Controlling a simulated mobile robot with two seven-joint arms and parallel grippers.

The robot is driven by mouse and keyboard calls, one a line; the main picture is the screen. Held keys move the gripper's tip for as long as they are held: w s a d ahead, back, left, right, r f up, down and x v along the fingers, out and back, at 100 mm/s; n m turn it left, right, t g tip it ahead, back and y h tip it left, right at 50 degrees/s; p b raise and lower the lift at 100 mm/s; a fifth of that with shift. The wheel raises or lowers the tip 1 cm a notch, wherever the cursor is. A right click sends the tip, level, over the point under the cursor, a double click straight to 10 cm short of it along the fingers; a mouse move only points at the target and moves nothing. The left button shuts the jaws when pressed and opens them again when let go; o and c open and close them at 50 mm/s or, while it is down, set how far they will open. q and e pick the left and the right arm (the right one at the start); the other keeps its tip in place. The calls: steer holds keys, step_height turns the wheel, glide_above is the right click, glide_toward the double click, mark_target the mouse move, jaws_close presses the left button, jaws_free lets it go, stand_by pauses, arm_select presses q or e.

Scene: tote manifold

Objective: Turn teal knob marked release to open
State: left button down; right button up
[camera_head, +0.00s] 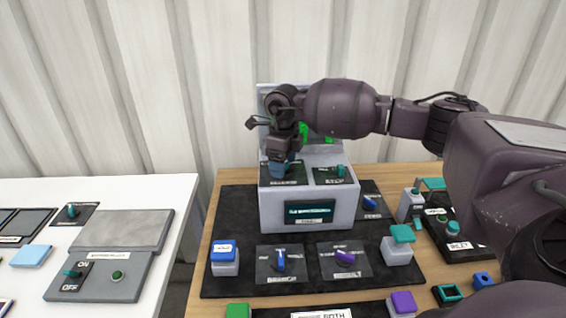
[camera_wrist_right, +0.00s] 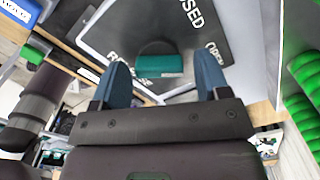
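The teal knob (camera_wrist_right: 160,66) sits on a dark plate (camera_wrist_right: 120,35) in the right wrist view. The plate's white lettering reads "CLOSED" and, at the right, what looks like "OPEN"; lettering at the left is partly covered. My right gripper (camera_wrist_right: 164,80) is open, with one blue finger on each side of the knob and a gap to both. In the head view my right gripper (camera_head: 283,171) points down at the left plate on top of the grey box (camera_head: 275,213) and hides the knob there. My left gripper is not in view.
A second plate with a teal knob (camera_head: 341,171) lies beside it on the box. Blue (camera_head: 280,261) and purple (camera_head: 346,254) knobs and several buttons stand on the dark mat (camera_head: 228,205) in front. A white table (camera_head: 140,190) with switches is at the left.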

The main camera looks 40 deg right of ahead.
steer(key=shift+o, duration=0.2)
step_height(320, 180, up, 11)
stand_by(0.6)
steer(key=shift+f, duration=0.15)
stand_by(0.4)
